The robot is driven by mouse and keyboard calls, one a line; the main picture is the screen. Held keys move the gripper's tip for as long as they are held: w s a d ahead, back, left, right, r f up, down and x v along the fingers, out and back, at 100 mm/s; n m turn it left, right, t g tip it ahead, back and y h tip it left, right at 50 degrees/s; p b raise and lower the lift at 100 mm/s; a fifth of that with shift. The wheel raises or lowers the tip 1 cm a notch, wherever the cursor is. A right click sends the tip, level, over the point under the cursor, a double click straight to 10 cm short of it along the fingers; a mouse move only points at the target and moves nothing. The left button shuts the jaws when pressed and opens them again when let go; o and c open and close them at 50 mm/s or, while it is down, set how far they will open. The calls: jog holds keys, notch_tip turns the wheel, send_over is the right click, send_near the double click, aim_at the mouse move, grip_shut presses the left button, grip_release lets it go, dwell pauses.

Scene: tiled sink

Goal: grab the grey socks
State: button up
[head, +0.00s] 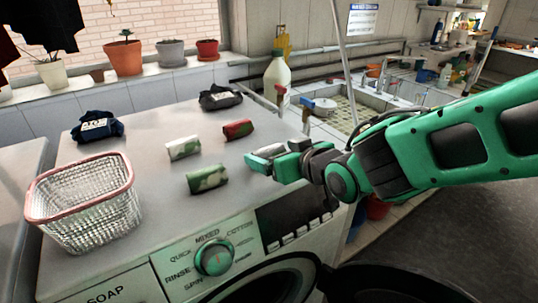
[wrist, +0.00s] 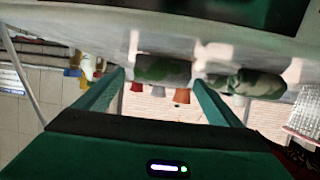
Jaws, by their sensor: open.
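A light grey rolled pair of socks (head: 266,152) lies on top of the white washing machine (head: 150,205), partly hidden by my gripper. My gripper (head: 277,160) is open at the right side of the machine top, low and right by this roll. In the wrist view, which is upside down, a dark-looking roll (wrist: 163,69), apparently the grey socks, shows between the two green fingers (wrist: 160,92). Whether the fingers touch it, I cannot tell. A green camouflage roll (head: 207,178) lies left of the gripper; it also shows in the wrist view (wrist: 255,83).
A white-green roll (head: 184,149) and red roll (head: 238,129) lie nearby. Dark folded bundles (head: 97,126) (head: 220,97) lie farther back. A pink-rimmed basket (head: 85,205) stands at left, a white bottle (head: 277,82) behind. The sink (head: 345,105) is to the right.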

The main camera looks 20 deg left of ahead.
aim_at(273, 152)
jog(key=shift+x, duration=1.5)
jog(key=c, duration=1.1)
jog(key=shift+c, duration=0.2)
